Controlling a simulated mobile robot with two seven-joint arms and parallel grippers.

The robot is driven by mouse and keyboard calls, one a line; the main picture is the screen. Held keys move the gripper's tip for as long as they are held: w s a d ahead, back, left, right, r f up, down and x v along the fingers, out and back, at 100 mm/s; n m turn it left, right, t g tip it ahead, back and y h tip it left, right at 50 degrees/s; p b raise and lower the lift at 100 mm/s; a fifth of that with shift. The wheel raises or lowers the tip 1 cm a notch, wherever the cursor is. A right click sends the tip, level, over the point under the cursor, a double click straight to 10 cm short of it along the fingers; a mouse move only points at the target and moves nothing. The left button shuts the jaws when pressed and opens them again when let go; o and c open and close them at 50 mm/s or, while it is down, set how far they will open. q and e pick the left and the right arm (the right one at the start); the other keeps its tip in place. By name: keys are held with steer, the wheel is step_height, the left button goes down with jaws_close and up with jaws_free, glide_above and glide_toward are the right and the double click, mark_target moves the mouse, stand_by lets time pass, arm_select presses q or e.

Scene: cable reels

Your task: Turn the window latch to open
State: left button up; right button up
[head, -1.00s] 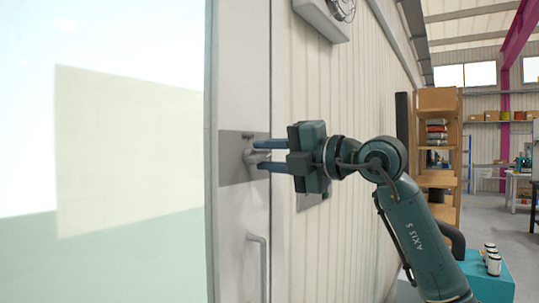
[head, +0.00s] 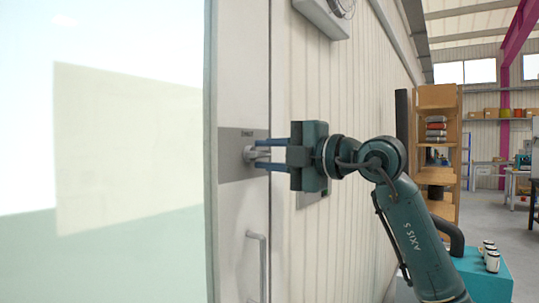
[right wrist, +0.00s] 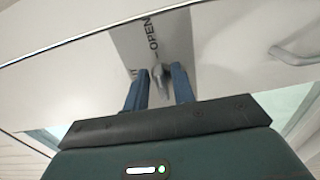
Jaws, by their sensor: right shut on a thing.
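The window latch (head: 250,154) is a small grey lever on a grey plate (head: 236,170), fixed to the pale upright frame beside the large pane. My right gripper (head: 259,154) points left at the plate, its two blue fingers above and below the lever, shut on it. In the right wrist view the latch (right wrist: 158,78) shows between the fingertips (right wrist: 160,76). The word OPEN is printed on the plate there, close to the lever. The fingers hide part of the lever. My left gripper is not in view.
A grey pull handle (head: 260,265) stands on the frame below the latch. A ribbed wall runs close behind my right gripper, with a pale fixture (head: 322,15) above. A wooden shelf (head: 437,135) and a teal box with white cups (head: 490,260) are at the right.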

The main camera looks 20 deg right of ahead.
steer(key=o, duration=0.7)
steer(key=shift+c, duration=0.2)
steer(key=b+v, duration=0.2)
steer(key=v, duration=1.1)
steer(key=shift+b, duration=0.3)
